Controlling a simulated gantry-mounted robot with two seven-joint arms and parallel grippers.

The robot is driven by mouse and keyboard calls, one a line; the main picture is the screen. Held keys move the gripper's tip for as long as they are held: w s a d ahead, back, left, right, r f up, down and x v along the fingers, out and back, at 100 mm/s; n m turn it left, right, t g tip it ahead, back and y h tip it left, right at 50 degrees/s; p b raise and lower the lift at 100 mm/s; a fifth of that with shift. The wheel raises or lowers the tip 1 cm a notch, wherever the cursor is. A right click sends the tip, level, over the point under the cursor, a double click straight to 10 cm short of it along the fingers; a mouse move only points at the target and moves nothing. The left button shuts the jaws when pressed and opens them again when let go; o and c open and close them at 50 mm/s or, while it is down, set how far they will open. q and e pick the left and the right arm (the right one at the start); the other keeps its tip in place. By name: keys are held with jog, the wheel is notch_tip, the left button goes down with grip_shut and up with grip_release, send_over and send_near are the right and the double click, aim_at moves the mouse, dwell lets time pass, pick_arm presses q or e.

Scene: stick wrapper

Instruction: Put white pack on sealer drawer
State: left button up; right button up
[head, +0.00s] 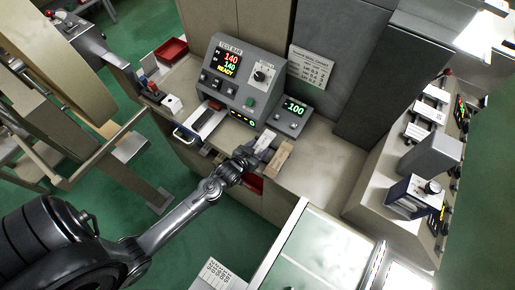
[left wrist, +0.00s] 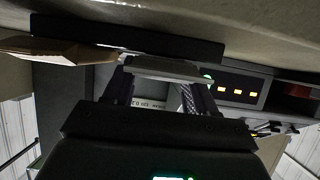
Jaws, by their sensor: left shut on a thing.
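The white pack (head: 264,141) is a small pale flat piece at the tip of my left gripper (head: 250,150), by the counter's front edge in the head view. The left gripper is shut on it; in the left wrist view the pack (left wrist: 165,69) lies across the fingertips (left wrist: 165,92). The sealer (head: 238,82) is a grey box with a lit display. Its drawer (head: 188,133) appears pulled out at the front left, with a pale edge and dark top, left of and apart from the gripper. My right gripper is out of view.
A tan block (head: 281,158) lies just right of the gripper and shows in the left wrist view (left wrist: 62,50). A small box reading 100 (head: 292,117) stands behind the pack. A red tray (head: 171,50) is at the back left. The counter (head: 325,160) is clear on the right.

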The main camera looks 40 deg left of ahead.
pick_arm(q)
jog(key=shift+f, duration=0.2)
jog(key=o, duration=1)
jog(key=shift+r, duration=0.1)
jog(key=shift+r, duration=0.1)
jog(key=shift+s+r, duration=0.25)
jog(key=shift+s, duration=0.2)
jog(key=s+d+r+g, duration=0.1)
jog(key=s+d+r, duration=0.1)
jog(key=s, duration=0.2)
jog(key=s+d+r+g, duration=0.2)
jog(key=s, duration=0.3)
jog(key=s+d+r+m+g+h, duration=0.1)
jog(key=s+d+r, duration=0.1)
jog(key=s+r, duration=0.1)
jog(key=shift+s+p, duration=0.35)
jog(key=shift+s, duration=0.4)
jog(key=shift+o, duration=0.2)
jog(key=s+d+r+m+g, duration=0.2)
jog(key=s+d+r+g, duration=0.1)
jog(key=s, duration=0.5)
jog(key=shift+s+d+r+g+h, duration=0.25)
jog(key=shift+r+g, duration=0.3)
jog(key=shift+g, duration=0.55)
